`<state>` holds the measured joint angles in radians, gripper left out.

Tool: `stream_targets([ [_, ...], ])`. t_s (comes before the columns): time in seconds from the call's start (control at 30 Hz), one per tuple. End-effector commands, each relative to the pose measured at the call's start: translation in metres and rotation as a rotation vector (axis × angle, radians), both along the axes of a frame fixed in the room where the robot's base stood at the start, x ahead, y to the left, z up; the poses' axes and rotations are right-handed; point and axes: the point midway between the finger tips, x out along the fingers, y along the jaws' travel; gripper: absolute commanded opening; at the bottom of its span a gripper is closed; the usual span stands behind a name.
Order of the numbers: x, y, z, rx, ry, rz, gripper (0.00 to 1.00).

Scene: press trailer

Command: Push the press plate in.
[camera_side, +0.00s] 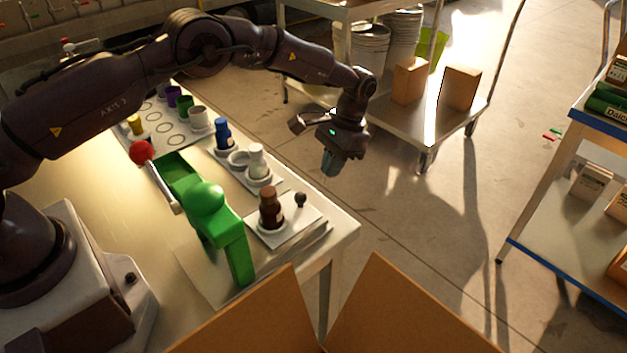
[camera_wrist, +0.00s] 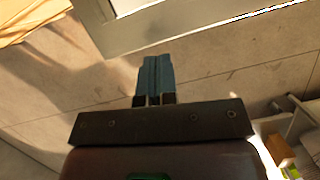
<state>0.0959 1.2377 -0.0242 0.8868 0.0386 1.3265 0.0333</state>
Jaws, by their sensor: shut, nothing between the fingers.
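The green press (camera_side: 212,215) stands on the workbench, with a silver lever ending in a red ball (camera_side: 142,152). Beside it, to the right, is a light flat plate (camera_side: 290,232) carrying a brown bottle (camera_side: 270,207) in a round holder and a small black knob (camera_side: 300,199). This looks like the press plate, and it sits out to the side of the press near the bench's right edge. My gripper (camera_side: 331,164) is shut and empty, pointing down over the floor beyond the bench edge, apart from the plate. Its blue fingers also show together in the wrist view (camera_wrist: 155,75).
A white bottle (camera_side: 257,160) and a blue bottle (camera_side: 222,133) stand on the bench behind the plate. A cart with boxes (camera_side: 411,80) stands beyond my gripper. Open cardboard flaps (camera_side: 400,305) are in front. The floor between is clear. A bench or frame edge (camera_wrist: 160,25) crosses the wrist view's top.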

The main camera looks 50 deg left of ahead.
Motion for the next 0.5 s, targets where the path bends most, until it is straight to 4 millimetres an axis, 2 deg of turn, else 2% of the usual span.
stream_targets([
  [0.07, -0.007, 0.001, -0.018, 0.001, 0.005, 0.001, 0.0],
  [0.5, -0.04, 0.007, -0.022, 0.0, -0.001, 0.001, 0.0],
])
